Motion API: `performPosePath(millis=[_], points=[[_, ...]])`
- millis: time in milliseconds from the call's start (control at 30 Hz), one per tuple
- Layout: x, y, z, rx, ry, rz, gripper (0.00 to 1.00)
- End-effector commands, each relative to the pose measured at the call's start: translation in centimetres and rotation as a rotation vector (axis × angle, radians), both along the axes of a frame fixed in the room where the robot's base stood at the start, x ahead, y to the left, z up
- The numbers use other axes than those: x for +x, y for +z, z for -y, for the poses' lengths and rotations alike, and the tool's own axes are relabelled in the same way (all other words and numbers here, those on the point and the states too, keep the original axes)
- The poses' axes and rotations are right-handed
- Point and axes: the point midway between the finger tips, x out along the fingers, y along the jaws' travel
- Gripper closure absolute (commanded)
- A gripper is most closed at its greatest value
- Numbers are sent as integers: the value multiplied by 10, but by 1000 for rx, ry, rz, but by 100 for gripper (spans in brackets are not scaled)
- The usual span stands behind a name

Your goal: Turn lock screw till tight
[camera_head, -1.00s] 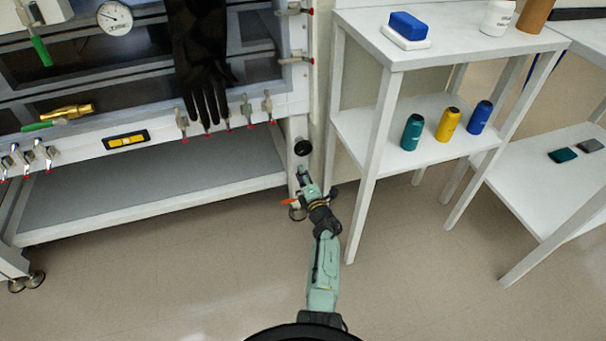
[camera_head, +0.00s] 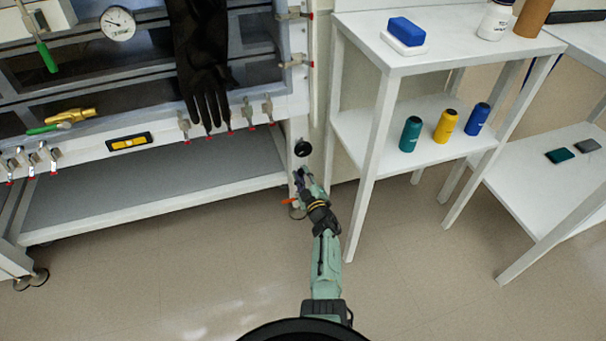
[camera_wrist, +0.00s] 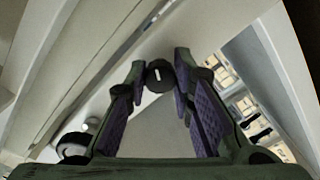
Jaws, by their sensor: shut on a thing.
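The lock screw (camera_wrist: 159,76) shows in the wrist view as a small dark round head with a white mark. It sits between the tips of my gripper (camera_wrist: 160,72), and the two fingers close on it from both sides. In the head view, my gripper (camera_head: 302,177) is at the lower right post of the glovebox stand, just below a black round knob (camera_head: 303,148). The screw itself is hidden there by my gripper.
A white shelf (camera_head: 345,125) with bottles stands close to the right of my arm. The glovebox's lower shelf (camera_head: 150,190) lies to the left. An orange piece (camera_head: 289,201) shows beside my gripper. The floor around my arm is clear.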

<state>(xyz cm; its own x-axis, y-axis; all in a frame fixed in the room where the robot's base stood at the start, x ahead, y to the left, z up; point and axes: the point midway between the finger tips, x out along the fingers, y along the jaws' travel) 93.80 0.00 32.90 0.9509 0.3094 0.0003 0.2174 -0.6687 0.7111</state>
Motion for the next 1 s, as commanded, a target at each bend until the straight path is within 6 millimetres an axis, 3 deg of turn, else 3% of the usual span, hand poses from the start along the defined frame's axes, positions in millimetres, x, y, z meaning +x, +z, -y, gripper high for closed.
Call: performPosePath(millis=[1000], points=[[2,2,0,860,-1,-278,100]])
